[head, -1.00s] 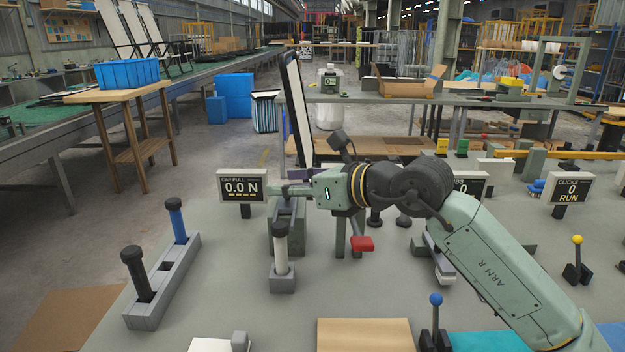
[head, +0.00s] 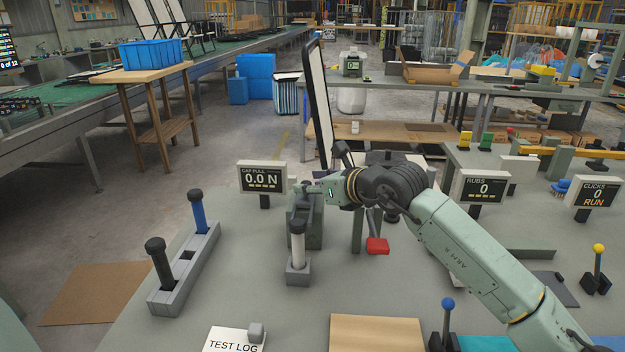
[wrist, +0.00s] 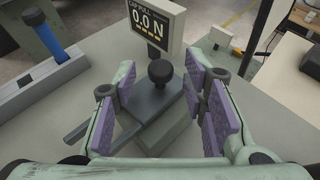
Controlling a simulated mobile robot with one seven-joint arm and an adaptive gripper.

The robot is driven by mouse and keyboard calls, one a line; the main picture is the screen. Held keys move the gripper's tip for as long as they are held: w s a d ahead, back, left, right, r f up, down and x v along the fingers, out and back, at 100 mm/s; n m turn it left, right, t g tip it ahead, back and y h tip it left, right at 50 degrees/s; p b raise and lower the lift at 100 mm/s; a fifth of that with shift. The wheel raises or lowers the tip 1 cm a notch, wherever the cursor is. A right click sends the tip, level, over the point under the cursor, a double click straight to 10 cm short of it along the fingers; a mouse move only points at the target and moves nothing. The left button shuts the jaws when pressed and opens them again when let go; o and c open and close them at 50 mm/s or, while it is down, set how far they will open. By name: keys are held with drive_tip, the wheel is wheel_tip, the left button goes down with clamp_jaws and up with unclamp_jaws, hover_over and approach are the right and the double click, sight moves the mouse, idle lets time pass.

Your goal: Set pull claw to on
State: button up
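No label in view names the pull claw. A grey fixture (head: 305,222) stands beside the CAP PULL display (head: 262,178), which reads 0.0 N. In the wrist view the fixture (wrist: 160,125) has a round black knob (wrist: 160,71) on top and a flat grey bar on its left. My gripper (wrist: 158,82) is open. Its purple-padded fingers are on either side of the knob, apart from it, with nothing held. In the head view my gripper (head: 316,190) is over the fixture, its fingers partly hidden.
Near it are a white-handled lever (head: 298,248), a slotted block with black (head: 160,262) and blue (head: 198,212) handles, and a red-tipped lever (head: 377,246). A tall dark-framed panel (head: 320,105) stands behind. Blue-ball (head: 448,304) and yellow-ball (head: 598,249) levers are right.

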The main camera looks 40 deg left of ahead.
drive_tip(key=shift+c, duration=0.5)
clamp_jaws()
idle(0.4)
